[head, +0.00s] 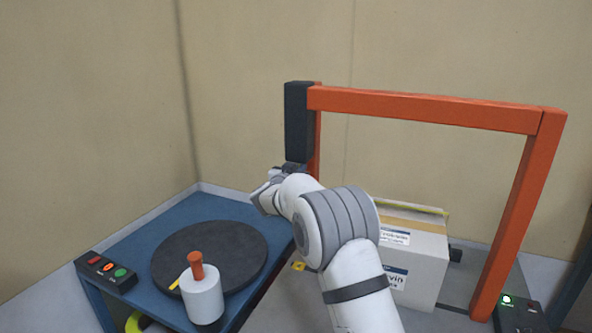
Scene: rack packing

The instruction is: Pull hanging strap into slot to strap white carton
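A white carton (425,248) with printed labels and a tan tape band on top stands under the orange strapping arch (430,108). My arm covers the carton's left part. A thin yellow strip (418,207) runs along its far top edge. I cannot tell whether this is the strap, and no hanging strap shows clearly. A small yellow piece (299,266) lies low, left of my arm. My gripper (268,188) is near the foot of the dark box (298,120) on the arch's left post. Its fingers are too hidden to read, and the slot is not visible.
A blue table (215,207) at left carries a black round turntable (208,256). A white cylinder (203,300) with an orange handle stands at its front edge. A button box (106,271) sits at the left corner. Another control box (515,312) is at lower right.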

